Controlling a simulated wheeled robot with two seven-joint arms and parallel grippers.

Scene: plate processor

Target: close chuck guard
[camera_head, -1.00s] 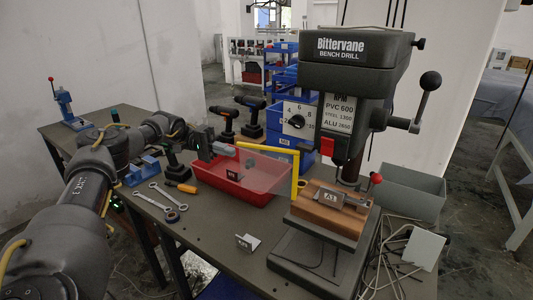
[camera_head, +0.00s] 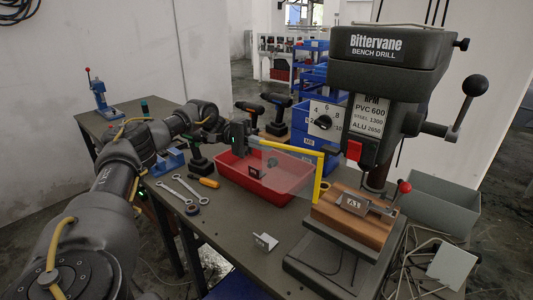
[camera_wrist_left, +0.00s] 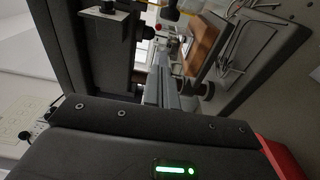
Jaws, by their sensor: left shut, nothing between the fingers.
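The bench drill (camera_head: 385,75) stands at the right of the bench. Its chuck guard (camera_head: 290,148), a clear panel in a yellow frame, sticks out to the left of the drill, over a red bin. My left gripper (camera_head: 246,138) is shut and empty at the free left end of the guard's yellow top bar; I cannot tell whether they touch. In the left wrist view the closed fingers (camera_wrist_left: 165,88) point towards the drill, and a bit of yellow frame (camera_wrist_left: 170,13) shows at the top. My right gripper is out of view.
The red bin (camera_head: 240,181) sits below the guard. A wooden block (camera_head: 352,222) with a metal plate lies on the drill base. Spanners (camera_head: 180,190), a screwdriver (camera_head: 205,182) and cordless drills (camera_head: 275,113) are around my left arm. A grey bin (camera_head: 440,200) stands at the right.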

